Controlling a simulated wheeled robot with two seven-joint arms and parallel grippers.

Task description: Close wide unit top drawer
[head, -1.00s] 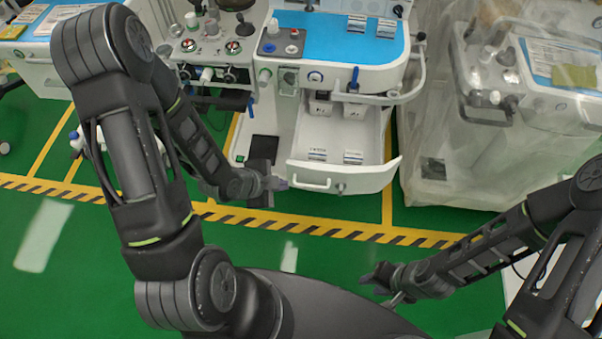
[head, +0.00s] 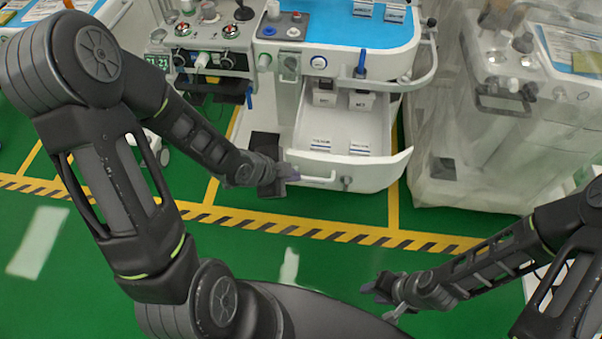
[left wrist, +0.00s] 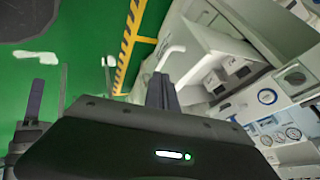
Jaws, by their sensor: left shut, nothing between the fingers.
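The wide unit's top drawer (head: 370,175) stands pulled out below the blue worktop in the head view, its inside showing from above. Its white front carries a white bar handle (head: 318,180), which also shows in the left wrist view (left wrist: 172,54). My left gripper (head: 290,173) is shut and empty at the left end of the drawer front, beside the handle. Its fingers (left wrist: 160,92) point toward the handle in the left wrist view; I cannot tell whether they touch it. My right gripper (head: 383,295) is open and empty, low over the green floor, away from the drawer.
The unit's blue worktop (head: 358,24) is above the drawer, with a rail on its right side. A plastic-covered cart (head: 500,130) stands close on the right. Another machine with gauges (head: 207,45) is on the left. The green floor (head: 330,270) in front is clear.

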